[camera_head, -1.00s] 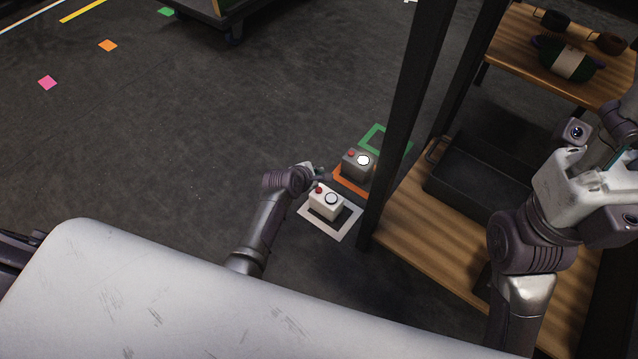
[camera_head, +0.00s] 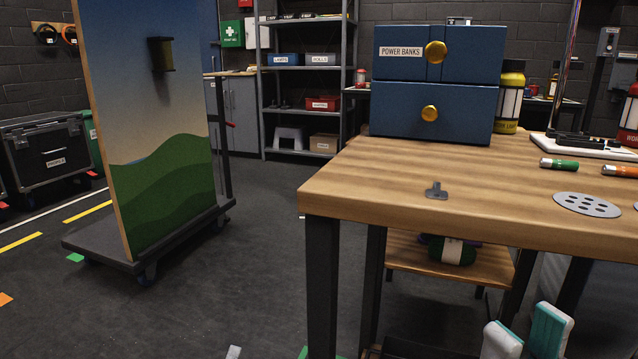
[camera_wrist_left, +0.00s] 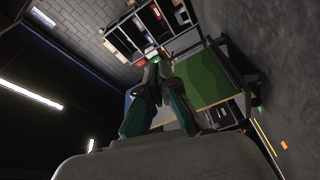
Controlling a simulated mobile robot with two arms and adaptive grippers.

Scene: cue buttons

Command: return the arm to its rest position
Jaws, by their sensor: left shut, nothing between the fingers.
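My left gripper (camera_wrist_left: 159,68) shows in the left wrist view, its dark teal fingers brought together with nothing between them. That view is tilted on its side and looks out over the room, with the painted panel (camera_wrist_left: 205,78) beyond the fingertips. In the head view, a small pale tip (camera_head: 233,352) shows at the bottom edge; I cannot tell what it belongs to. My right gripper (camera_head: 527,330) is at the bottom right of the head view, its two teal-and-white fingers apart and empty. The button boxes are out of the head view.
The painted panel stands on a wheeled cart (camera_head: 105,250) at left. Open floor (camera_head: 230,290) lies between cart and table.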

